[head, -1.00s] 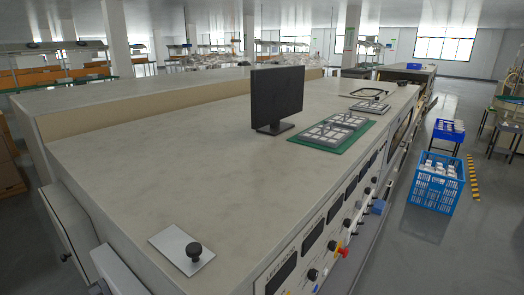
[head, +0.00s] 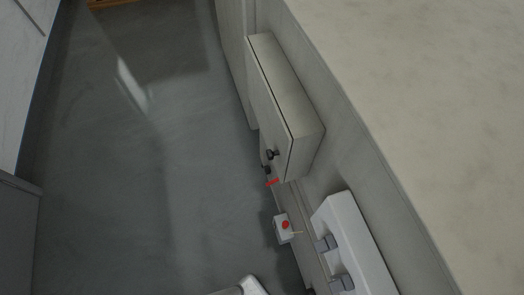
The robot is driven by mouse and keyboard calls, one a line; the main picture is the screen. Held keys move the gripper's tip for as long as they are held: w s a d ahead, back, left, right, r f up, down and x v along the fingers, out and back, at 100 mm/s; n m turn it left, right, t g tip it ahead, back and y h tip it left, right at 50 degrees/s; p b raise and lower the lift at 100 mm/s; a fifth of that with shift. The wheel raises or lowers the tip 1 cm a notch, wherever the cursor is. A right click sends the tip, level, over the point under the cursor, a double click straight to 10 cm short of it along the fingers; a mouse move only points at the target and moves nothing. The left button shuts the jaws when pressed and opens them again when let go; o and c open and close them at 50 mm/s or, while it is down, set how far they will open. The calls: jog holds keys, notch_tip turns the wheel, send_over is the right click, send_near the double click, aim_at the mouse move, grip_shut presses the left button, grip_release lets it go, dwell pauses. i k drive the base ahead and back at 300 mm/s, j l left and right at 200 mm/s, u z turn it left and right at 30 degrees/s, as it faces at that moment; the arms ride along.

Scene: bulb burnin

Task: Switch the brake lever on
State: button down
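No part is plainly recognizable as the brake lever. A small red piece (head: 272,182) sticks out below the cabinet's dark knobs; it is too small to tell whether it is a lever. Below it is a small white box (head: 284,229) with a round red spot on top and a thin pale stub at its right side. A white housing (head: 352,240) with two grey blocks on its left side stands against the bench end. My gripper is not in view.
A grey cabinet or drawer front (head: 285,105) juts from the bench end, with a dark knob (head: 271,154) on it. The pale bench top (head: 420,100) fills the right. Grey floor (head: 150,150) at the left is open. A white rounded part shows at the bottom edge.

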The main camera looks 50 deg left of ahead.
aim_at(276, 179)
jog(key=i+j, duration=0.1)
jog(key=j, duration=0.4)
jog(key=i+j, duration=0.1)
jog(key=j, duration=0.4)
jog(key=i+j, duration=0.15)
jog(key=j, duration=0.3)
jog(key=i+j, duration=0.1)
jog(key=j, duration=0.4)
